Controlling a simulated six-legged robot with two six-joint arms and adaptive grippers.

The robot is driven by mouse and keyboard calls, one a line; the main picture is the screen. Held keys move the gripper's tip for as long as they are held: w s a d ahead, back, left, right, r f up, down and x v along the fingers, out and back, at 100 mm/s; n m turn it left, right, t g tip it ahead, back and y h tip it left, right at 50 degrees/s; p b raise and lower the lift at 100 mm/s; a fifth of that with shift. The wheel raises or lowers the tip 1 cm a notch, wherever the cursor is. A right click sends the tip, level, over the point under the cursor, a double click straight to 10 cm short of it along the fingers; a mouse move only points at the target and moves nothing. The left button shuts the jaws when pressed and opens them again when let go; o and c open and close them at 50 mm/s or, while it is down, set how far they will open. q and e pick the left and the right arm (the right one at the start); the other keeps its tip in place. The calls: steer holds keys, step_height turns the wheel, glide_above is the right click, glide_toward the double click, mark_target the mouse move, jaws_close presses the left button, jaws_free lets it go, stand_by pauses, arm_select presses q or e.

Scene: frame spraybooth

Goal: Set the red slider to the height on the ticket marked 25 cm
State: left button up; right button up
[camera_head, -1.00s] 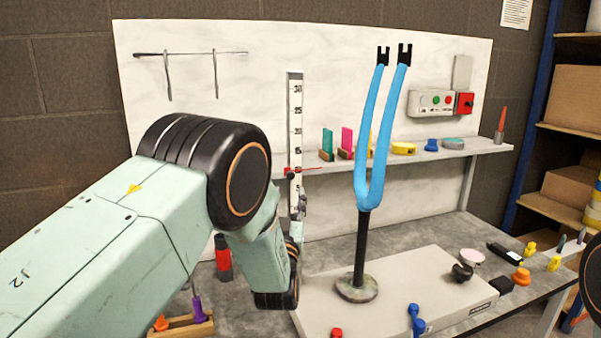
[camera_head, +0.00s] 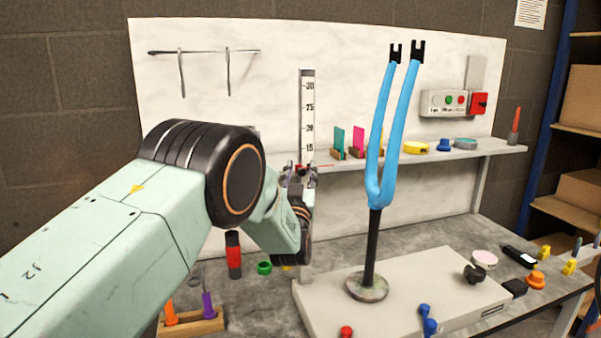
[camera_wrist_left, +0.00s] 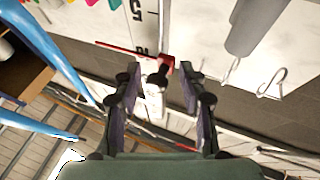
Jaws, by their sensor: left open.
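The white height scale (camera_head: 307,118) stands upright against the back panel, with 15 to 30 readable in the head view. The red slider (camera_wrist_left: 166,65) sits low on it, with a thin red pointer to the left and a dark knob (camera_wrist_left: 157,79) in the left wrist view. In the head view my gripper mostly hides it. My left gripper (camera_head: 301,176) is open at the slider. In the left wrist view its fingers (camera_wrist_left: 160,76) stand either side of the knob; contact cannot be told. I cannot make out a ticket marked 25 cm. My right gripper is out of view.
A blue fork (camera_head: 378,150) stands on a black post right of the scale. A shelf (camera_head: 480,150) behind it holds small coloured items. A pale base plate (camera_head: 420,295) lies on the bench, with bottles and small parts around. Hooks (camera_head: 205,52) hang upper left.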

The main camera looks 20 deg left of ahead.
arm_select(q)
steer(key=shift+w+d+f, duration=0.1)
steer(key=shift+d, duration=0.05)
steer(key=shift+c, duration=0.6)
steer(key=c, duration=0.5)
jaws_close()
